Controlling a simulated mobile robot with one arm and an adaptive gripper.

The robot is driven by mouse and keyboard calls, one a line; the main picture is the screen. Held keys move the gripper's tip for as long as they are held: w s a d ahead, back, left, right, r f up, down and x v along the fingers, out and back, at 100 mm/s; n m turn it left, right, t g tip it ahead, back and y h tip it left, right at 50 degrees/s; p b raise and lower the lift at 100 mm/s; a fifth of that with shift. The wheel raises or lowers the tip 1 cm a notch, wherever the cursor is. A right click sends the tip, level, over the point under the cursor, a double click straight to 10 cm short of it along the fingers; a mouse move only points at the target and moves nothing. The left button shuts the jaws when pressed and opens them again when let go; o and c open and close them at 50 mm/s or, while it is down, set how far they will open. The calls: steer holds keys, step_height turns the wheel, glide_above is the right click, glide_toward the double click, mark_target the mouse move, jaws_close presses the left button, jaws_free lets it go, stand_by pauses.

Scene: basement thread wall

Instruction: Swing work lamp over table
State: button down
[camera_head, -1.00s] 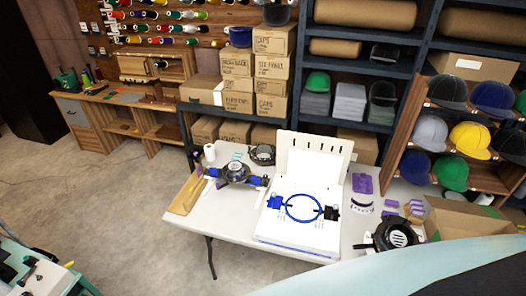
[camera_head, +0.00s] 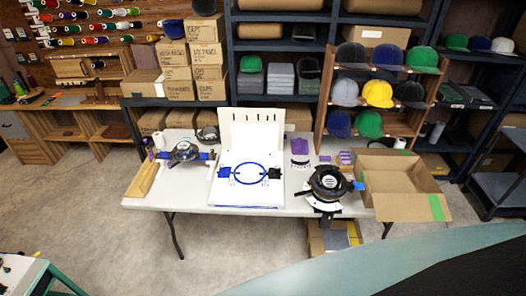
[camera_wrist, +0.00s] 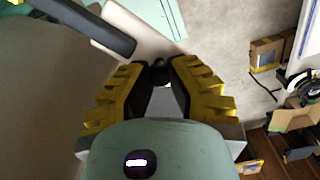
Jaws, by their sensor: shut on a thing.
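The white folding table (camera_head: 292,203) stands in the middle of the head view, with caps and work gear on it. My gripper (camera_wrist: 162,72) shows in the wrist view, its two yellow-and-black fingers closed together at the tips. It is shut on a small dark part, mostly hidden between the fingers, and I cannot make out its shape. A dark rounded bar (camera_wrist: 102,32) lies just beyond the fingertips to the left, over a pale panel. I cannot make out the work lamp for certain in either view. My gripper is not in the head view.
On the table are a white board with a blue hoop (camera_head: 240,172) and a dark round device (camera_head: 328,182). An open cardboard box (camera_head: 402,185) sits at its right end. Shelves with caps (camera_head: 378,93) and stacked cartons stand behind.

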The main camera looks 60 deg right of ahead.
steer(key=shift+s+a+f, duration=0.1)
steer(key=shift+s+a, duration=0.05)
steer(key=shift+s, duration=0.2)
steer(key=c, duration=0.8)
jaws_free()
step_height(320, 180, up, 12)
steer(key=shift+w, duration=0.1)
stand_by(0.4)
